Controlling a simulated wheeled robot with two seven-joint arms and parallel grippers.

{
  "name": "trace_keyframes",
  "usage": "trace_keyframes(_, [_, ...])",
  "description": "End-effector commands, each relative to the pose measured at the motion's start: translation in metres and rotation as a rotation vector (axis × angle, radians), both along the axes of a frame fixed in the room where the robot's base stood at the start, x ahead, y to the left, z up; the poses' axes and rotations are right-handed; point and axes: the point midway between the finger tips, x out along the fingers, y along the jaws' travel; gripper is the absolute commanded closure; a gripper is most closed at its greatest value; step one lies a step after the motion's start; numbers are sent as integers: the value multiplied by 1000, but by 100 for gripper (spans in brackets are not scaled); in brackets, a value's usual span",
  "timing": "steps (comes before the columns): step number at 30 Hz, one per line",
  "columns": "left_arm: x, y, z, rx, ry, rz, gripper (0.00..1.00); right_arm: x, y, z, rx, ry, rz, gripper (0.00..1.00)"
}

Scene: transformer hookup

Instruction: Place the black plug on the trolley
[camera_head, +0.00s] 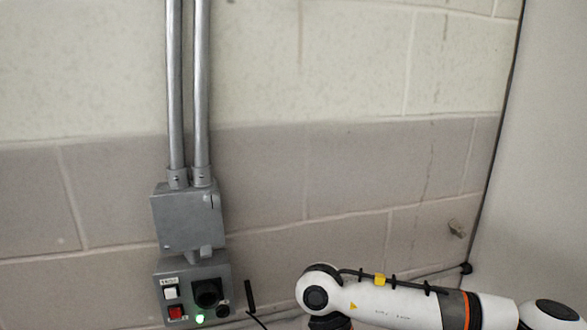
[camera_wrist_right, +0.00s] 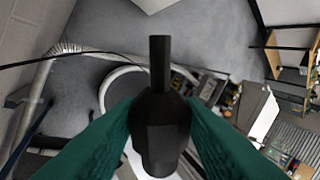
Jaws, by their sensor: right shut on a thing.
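The black plug (camera_wrist_right: 161,118) is in the middle of the right wrist view, its narrow neck pointing to the top of the picture. My right gripper (camera_wrist_right: 160,125) has its two green fingers on either side of the plug and is shut on it. The plug is held in the air, with the floor far behind it. In the head view my right arm comes in from the lower right, and its gripper is below the picture. My left gripper is in neither view. I cannot make out the trolley for certain.
A grey control box (camera_head: 193,292) with a green light, a white and a red button and a black socket is on the block wall. A grey junction box (camera_head: 188,217) with two metal pipes is above it. A shelf (camera_wrist_right: 290,65) stands right in the wrist view.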

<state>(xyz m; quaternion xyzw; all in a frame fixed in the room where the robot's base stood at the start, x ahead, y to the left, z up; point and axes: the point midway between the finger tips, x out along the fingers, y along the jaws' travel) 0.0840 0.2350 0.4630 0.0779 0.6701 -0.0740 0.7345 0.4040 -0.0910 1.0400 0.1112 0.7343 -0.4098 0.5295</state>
Motion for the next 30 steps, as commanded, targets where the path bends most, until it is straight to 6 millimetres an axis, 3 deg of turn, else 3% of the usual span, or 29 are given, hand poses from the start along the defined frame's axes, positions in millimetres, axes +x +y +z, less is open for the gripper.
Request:
trace_keyframes(6, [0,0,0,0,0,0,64,-11,-57,-10,-2,-2,460,94])
trace_keyframes(12, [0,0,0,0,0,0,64,-21,-90,-14,2,0,729,94])
trace_keyframes(19, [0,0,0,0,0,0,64,-23,-95,-14,5,-3,829,94])
trace_keyframes(30, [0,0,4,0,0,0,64,-23,-98,-11,3,-2,813,94])
